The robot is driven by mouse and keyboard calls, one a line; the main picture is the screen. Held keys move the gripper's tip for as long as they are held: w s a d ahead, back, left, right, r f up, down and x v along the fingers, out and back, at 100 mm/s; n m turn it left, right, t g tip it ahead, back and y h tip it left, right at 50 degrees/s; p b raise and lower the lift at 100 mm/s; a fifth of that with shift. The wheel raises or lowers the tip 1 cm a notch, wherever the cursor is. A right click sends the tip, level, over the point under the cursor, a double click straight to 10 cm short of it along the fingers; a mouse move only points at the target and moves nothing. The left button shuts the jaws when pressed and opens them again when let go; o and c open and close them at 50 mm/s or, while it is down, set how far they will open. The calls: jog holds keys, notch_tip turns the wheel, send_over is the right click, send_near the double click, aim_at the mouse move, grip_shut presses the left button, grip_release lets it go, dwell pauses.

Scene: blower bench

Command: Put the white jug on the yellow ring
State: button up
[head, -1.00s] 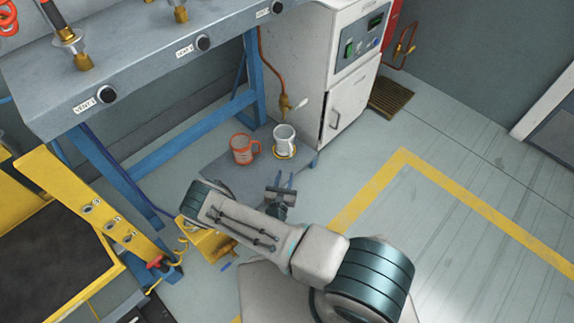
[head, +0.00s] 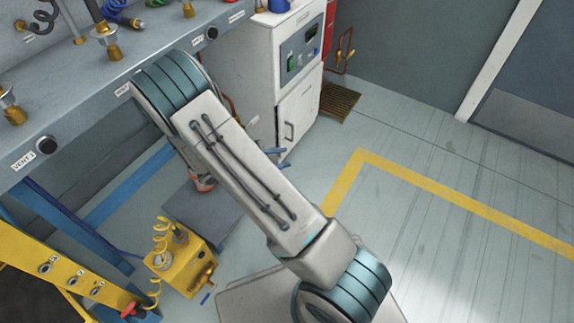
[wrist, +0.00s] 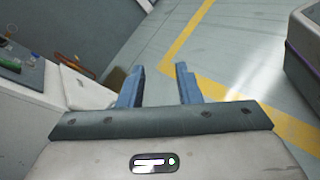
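The white jug and the yellow ring cannot be seen now; my arm covers that part of the low grey shelf (head: 215,222) in the head view, and neither shows in the wrist view. A sliver of the orange-red mug (head: 203,184) shows beside my arm. My gripper (head: 276,157) is in front of the white cabinet in the head view, mostly hidden by my own arm. In the wrist view its two blue fingers (wrist: 160,86) stand apart with nothing between them, facing the floor and wall.
The white cabinet (head: 298,115) stands beyond my gripper. A grey bench (head: 60,95) with vent knobs runs along the left. A yellow box (head: 180,265) with a coiled hose is at the lower left. The floor with the yellow line (head: 430,200) is clear on the right.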

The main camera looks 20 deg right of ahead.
jog(key=s+a+r+m+y, duration=0.2)
jog(key=s+r+m+y, duration=0.4)
jog(key=s+r, duration=0.3)
jog(key=s+a+r+m+y, duration=0.2)
jog(key=s+r+m+y, duration=0.4)
jog(key=r, duration=0.5)
jog(key=shift+s+a+m+y, duration=0.35)
jog(key=shift+s+y, duration=0.75)
jog(key=shift+s, duration=0.4)
jog(key=shift+r, duration=0.1)
